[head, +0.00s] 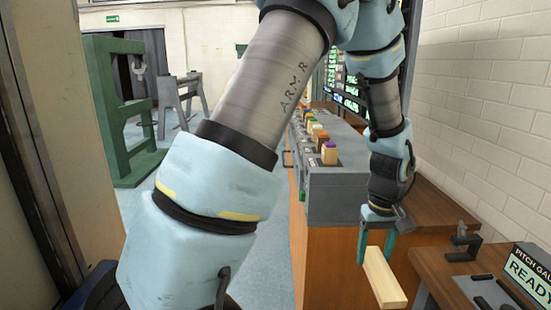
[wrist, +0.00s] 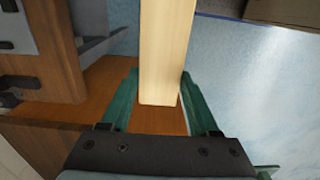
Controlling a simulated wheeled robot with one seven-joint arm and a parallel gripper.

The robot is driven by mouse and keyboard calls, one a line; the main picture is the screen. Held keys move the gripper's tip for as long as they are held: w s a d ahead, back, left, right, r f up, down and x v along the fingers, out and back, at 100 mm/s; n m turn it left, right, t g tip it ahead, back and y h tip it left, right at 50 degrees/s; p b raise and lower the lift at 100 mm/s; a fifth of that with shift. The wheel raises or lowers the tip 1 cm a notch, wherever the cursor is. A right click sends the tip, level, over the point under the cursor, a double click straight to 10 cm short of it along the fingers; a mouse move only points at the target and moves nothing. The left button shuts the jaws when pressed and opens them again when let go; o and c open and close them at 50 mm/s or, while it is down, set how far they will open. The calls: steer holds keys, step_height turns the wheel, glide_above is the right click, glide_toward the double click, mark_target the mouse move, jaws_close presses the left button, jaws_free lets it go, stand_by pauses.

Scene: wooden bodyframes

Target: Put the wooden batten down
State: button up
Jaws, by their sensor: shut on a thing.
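The wooden batten (head: 384,279) is a pale, straight, square-edged bar. My gripper (head: 377,246) has green fingers pointing down and is shut on the batten near one end. In the head view the batten's other end points toward the camera, in front of the wooden cabinet and left of the right-hand bench. In the wrist view the batten (wrist: 166,45) runs up out of the frame between the green fingers of my gripper (wrist: 158,78). Brown wood lies behind its near end and blue floor beside it. I cannot tell its height above any surface.
A grey case (head: 332,185) with several coloured-top blocks stands on the wooden cabinet (head: 335,255). The right-hand bench (head: 440,262) carries a clamp-like metal part (head: 463,245) and a "PITCH GAUGE READY" display (head: 527,272). A green frame (head: 118,115) and grey trestle (head: 180,100) stand back left.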

steer(key=w+a+f, duration=0.4)
steer(key=w+a, duration=0.1)
steer(key=a, duration=0.3)
steer(key=w+a+f, duration=0.4)
steer(key=a, duration=0.4)
steer(key=a+f, duration=0.3)
steer(key=a, duration=0.5)
steer(key=w+a+f, duration=0.1)
steer(key=a+f, duration=0.2)
steer(key=a, duration=0.5)
steer(key=shift+w+a+f, duration=0.15)
steer(key=shift+w+a, duration=0.05)
steer(key=shift+a, duration=0.05)
